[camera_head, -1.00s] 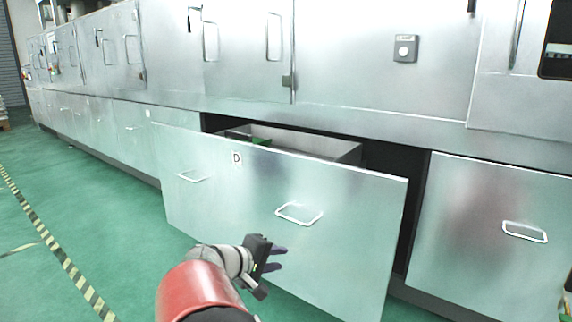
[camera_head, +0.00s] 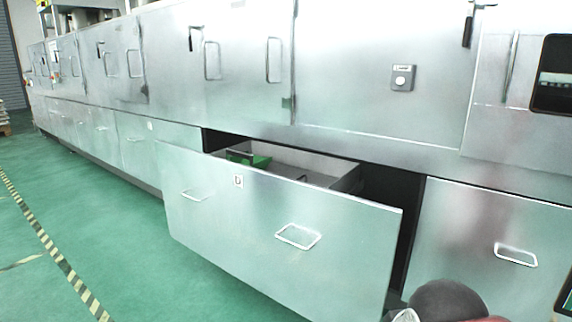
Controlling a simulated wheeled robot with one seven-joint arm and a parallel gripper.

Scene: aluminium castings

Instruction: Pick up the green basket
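The green basket (camera_head: 258,161) lies inside the pulled-out drawer marked D (camera_head: 225,215), near the drawer's back left. Only part of its green rim and side shows above the drawer front. A dark thin piece shows at its left side, but I cannot tell what it is. My gripper is not in view; only part of my arm shows at the bottom right edge, in front of the drawer's right end.
A long row of metal cabinets runs across the view. A shut drawer (camera_head: 497,250) with a handle stands to the right. Green floor (camera_head: 110,215) is open at the left, with a black-and-yellow striped line (camera_head: 50,248).

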